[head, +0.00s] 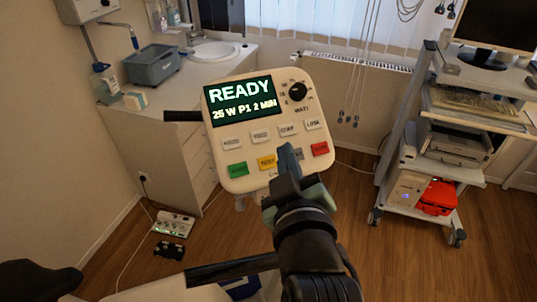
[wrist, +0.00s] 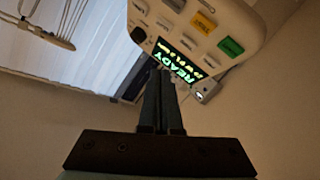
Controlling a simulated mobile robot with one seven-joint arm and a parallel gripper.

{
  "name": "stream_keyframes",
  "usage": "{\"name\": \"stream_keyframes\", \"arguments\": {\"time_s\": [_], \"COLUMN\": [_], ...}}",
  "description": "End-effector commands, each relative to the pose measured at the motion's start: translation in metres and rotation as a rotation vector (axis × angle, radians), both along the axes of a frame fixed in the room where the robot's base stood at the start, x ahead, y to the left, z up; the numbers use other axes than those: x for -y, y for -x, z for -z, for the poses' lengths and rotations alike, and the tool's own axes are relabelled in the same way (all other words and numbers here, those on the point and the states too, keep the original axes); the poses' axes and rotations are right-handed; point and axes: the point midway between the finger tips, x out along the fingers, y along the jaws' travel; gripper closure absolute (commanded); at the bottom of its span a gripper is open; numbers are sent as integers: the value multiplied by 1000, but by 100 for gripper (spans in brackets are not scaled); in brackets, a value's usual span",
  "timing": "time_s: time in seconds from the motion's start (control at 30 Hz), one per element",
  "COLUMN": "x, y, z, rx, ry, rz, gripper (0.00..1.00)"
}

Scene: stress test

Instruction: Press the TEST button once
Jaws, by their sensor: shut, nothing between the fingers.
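The white control panel (head: 237,182) has a dark screen (head: 240,98) reading READY, 25 W, P1, 2 MIN. The yellow TEST button (head: 267,162) is in its bottom row, between a green button (head: 237,169) and a partly hidden grey one. My gripper (head: 287,150) is shut and empty, its fingertips just right of the TEST button in the head view. In the wrist view, the panel appears upside down with the yellow button (wrist: 202,22); the gripper tips (wrist: 162,72) show by the screen (wrist: 181,61). The gap between tips and panel is unclear; no contact is visible.
A red button (head: 320,149) is at the bottom right of the panel and a black knob (head: 298,92) at its top right. A dark handlebar (head: 182,116) sticks out at left. A wheeled cart (head: 412,160) stands right, a sink counter (head: 165,130) left.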

Motion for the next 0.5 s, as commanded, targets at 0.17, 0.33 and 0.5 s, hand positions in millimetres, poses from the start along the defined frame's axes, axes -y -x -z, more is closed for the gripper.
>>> {"name": "stream_keyframes", "arguments": {"time_s": [0.17,0.33,0.5], "x": [0,-3,-8], "y": [0,-6,-19], "z": [1,10,29], "rx": [1,2,1], "ry": [-1,-1,0], "rz": [0,-1,-1], "gripper": [100,100,100]}}
